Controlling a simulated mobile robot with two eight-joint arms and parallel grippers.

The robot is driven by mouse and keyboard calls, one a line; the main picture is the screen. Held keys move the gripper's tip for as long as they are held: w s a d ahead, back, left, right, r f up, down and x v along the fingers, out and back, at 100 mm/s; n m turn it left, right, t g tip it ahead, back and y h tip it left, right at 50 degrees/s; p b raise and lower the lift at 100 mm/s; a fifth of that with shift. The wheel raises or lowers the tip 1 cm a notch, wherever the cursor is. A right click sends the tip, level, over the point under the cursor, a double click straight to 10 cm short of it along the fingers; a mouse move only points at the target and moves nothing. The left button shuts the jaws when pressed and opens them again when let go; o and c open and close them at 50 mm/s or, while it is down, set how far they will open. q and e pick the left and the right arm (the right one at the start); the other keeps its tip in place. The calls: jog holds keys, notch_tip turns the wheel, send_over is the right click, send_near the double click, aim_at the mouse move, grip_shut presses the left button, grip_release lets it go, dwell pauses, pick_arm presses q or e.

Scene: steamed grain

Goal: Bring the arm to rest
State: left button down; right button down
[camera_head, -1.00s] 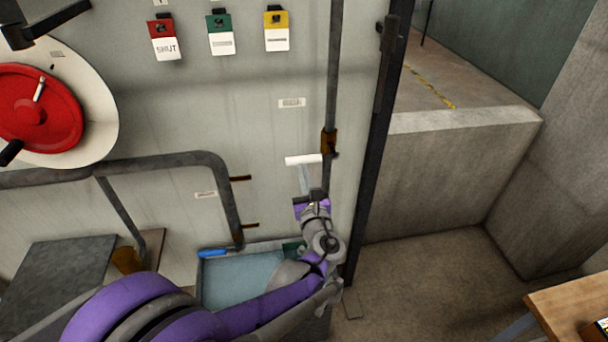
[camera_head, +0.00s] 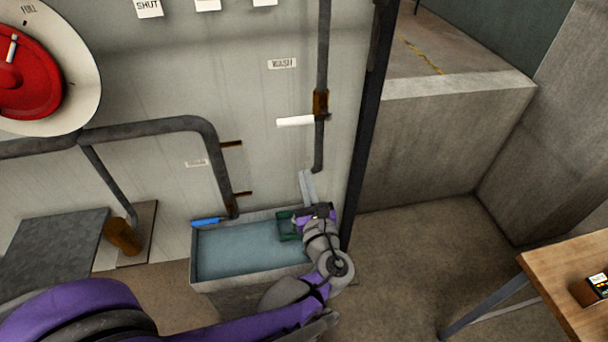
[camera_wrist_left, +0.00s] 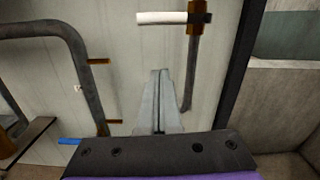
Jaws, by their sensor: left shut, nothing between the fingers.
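My left arm reaches in from the lower left in the head view. Its gripper (camera_head: 307,185) is over the right end of the basin, in front of the wall and below the white tap handle (camera_head: 295,121), apart from it. In the left wrist view the two grey fingers (camera_wrist_left: 159,95) are together with nothing between them, and the white handle (camera_wrist_left: 162,18) shows above them on its brown valve. My right gripper is not in either view.
A basin of water (camera_head: 194,262) stands against the wall, with a green object (camera_head: 288,226) at its right end and a blue object (camera_head: 206,222) on its rim. A red wheel (camera_head: 25,75) is at upper left. A wooden table (camera_head: 560,285) is at right. Floor between is clear.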

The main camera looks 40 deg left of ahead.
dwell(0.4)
pick_arm(q)
jog(key=s+d+f+n+g+h+p, duration=0.2)
jog(key=s+f+n+g+h+p, duration=0.35)
jog(key=n, duration=0.75)
jog(key=s+d+n+h+p, duration=0.1)
jog(key=s+d+n+h, duration=0.2)
jog(key=d+n+h, duration=0.1)
jog(key=s+d+n+g+h+p, duration=0.1)
jog(key=s+d+n+h, duration=0.3)
jog(key=d+n, duration=0.3)
jog(key=shift+d+n+h, duration=0.3)
jog(key=shift+n+h, duration=0.05)
jog(key=shift+n, duration=0.15)
